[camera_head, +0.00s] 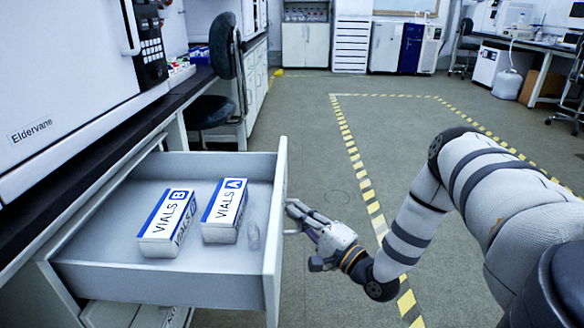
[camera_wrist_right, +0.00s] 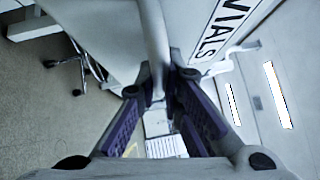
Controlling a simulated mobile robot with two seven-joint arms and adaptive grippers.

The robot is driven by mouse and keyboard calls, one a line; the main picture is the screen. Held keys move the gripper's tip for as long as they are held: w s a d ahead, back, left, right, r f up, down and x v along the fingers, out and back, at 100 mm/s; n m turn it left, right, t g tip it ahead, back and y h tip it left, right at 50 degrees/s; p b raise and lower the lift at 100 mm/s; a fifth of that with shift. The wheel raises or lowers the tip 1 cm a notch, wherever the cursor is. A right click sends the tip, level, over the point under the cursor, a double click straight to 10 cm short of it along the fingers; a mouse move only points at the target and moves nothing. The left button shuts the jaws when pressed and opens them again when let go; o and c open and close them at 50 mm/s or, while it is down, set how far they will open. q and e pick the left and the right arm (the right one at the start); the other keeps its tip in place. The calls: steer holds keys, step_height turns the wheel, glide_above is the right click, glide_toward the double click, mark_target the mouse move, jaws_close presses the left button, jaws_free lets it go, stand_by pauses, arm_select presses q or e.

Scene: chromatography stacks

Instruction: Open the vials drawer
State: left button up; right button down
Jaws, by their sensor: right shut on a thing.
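The vials drawer (camera_head: 160,278) stands pulled well out from under the bench in the head view. My left gripper is not in view.
The dark bench top (camera_head: 110,140) with a large white instrument (camera_head: 60,70) runs along the left. A dark chair (camera_head: 215,105) stands beyond the drawer. The floor to the right is open, with yellow and black tape (camera_head: 360,170).

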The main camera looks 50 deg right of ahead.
steer(key=c, duration=1.7)
jaws_free()
steer(key=s+a+f, duration=0.1)
steer(key=s, duration=1.1)
steer(key=shift+a+f, duration=0.25)
steer(key=shift+f, duration=0.1)
